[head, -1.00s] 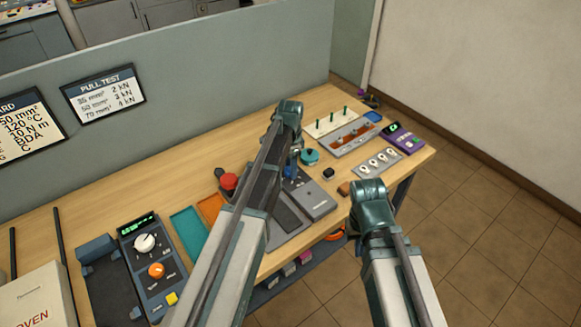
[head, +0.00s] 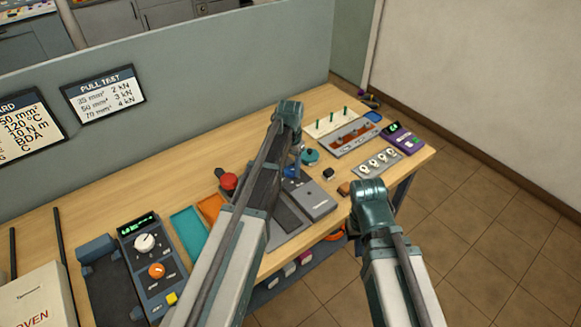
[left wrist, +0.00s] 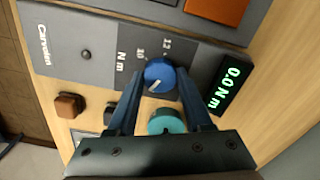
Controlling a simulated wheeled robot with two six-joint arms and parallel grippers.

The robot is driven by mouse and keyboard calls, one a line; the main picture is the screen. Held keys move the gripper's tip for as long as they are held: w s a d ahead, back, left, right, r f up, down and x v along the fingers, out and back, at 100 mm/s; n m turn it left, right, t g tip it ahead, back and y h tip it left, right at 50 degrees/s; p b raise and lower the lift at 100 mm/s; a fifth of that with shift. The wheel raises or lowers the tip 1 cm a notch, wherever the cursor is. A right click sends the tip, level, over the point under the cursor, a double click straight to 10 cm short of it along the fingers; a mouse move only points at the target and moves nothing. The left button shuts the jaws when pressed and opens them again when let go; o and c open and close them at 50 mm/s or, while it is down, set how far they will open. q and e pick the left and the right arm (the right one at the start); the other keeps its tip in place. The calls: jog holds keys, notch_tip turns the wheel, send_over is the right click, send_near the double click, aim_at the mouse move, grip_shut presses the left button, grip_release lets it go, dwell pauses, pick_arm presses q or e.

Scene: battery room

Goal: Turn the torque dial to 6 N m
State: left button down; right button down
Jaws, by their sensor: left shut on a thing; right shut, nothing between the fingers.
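The blue torque dial (left wrist: 160,72) sits on a dark grey panel in the left wrist view, with a white pointer mark toward its lower left. Marks 10, 12 and "N m" show beside it; other marks are hidden by my fingers. The green display (left wrist: 231,89) reads 0.0 N m. My left gripper (left wrist: 160,82) is shut on the dial, one finger on each side. In the head view my left gripper (head: 293,160) reaches down to the grey tester (head: 318,203). My right gripper (head: 354,230) is shut and empty, low by the table's front edge, partly hidden by its wrist.
A teal round knob (head: 310,157) stands close behind the dial. A red button (head: 229,181) is left of it. A brown block (head: 344,188) and a dark block (head: 328,173) lie to the right. A purple meter (head: 404,139) stands at the table's right end.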

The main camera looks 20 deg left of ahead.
aim_at(291, 169)
pick_arm(q)
jog(key=n, duration=0.5)
dwell(0.6)
jog(key=shift+c, duration=1.5)
grip_release()
jog(key=shift+r, duration=0.1)
notch_tip(291, 169, up, 14)
jog(key=p, duration=1.3)
jog(key=shift+p, duration=0.4)
jog(key=shift+f, duration=0.2)
